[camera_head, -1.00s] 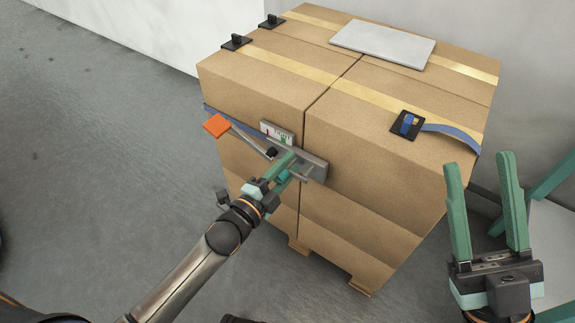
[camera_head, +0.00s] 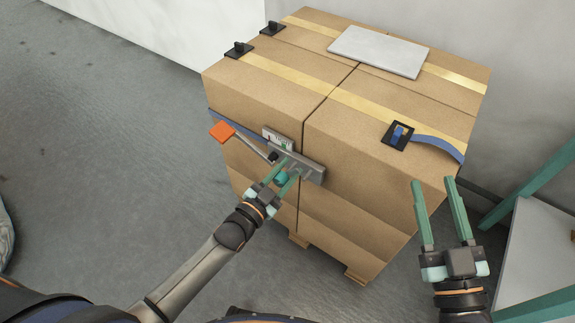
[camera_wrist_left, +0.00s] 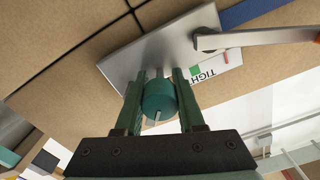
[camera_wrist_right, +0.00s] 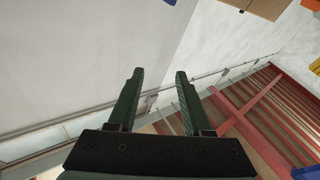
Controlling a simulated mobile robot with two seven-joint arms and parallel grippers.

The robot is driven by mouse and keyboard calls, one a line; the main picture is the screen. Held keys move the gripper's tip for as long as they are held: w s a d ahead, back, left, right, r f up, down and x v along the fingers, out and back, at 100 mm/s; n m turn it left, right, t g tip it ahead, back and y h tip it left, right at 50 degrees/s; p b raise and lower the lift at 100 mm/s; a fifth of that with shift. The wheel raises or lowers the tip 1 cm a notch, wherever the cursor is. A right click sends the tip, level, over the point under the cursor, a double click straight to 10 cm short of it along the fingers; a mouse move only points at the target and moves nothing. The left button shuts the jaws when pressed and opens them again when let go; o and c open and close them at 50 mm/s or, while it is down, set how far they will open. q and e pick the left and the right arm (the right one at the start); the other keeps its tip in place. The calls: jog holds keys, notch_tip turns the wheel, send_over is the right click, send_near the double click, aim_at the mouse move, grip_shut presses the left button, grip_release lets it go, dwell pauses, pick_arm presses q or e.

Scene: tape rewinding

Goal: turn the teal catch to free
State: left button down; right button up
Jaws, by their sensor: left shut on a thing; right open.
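The teal catch (camera_wrist_left: 158,99) is a round knob with a pale mark, on a grey metal bracket (camera_wrist_left: 130,58) fixed to the front of the carton stack. In the head view the teal catch (camera_head: 281,178) shows between the fingers of my left gripper (camera_head: 281,174). My left gripper (camera_wrist_left: 159,82) is shut on the knob, one finger on each side. A lever with an orange end (camera_head: 222,131) extends left from the bracket. My right gripper (camera_head: 441,184) is open and empty, right of the cartons.
The cartons (camera_head: 365,150) stand on a wooden pallet, with a blue strap (camera_head: 437,145) and a black buckle (camera_head: 398,135). A grey plate (camera_head: 379,50) lies on top. A teal-legged table (camera_head: 540,245) stands at right.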

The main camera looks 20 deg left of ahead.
pick_arm(q)
jog(key=n+p, duration=0.2)
jog(key=n, duration=0.3)
jog(key=shift+n, duration=0.4)
jog(key=shift+f+n, duration=0.1)
jog(key=shift+n, duration=1)
pick_arm(e)
notch_tip(320, 180, down, 15)
jog(key=s+m+g+h, duration=0.2)
jog(key=g+h, duration=0.1)
jog(key=g, duration=0.3)
jog(key=shift+d+f+m+g, duration=0.2)
jog(key=shift+d+m+g, duration=0.05)
jog(key=shift+m+g, duration=0.05)
pick_arm(q)
jog(key=c, duration=0.5)
grip_release()
jog(key=shift+s, duration=0.1)
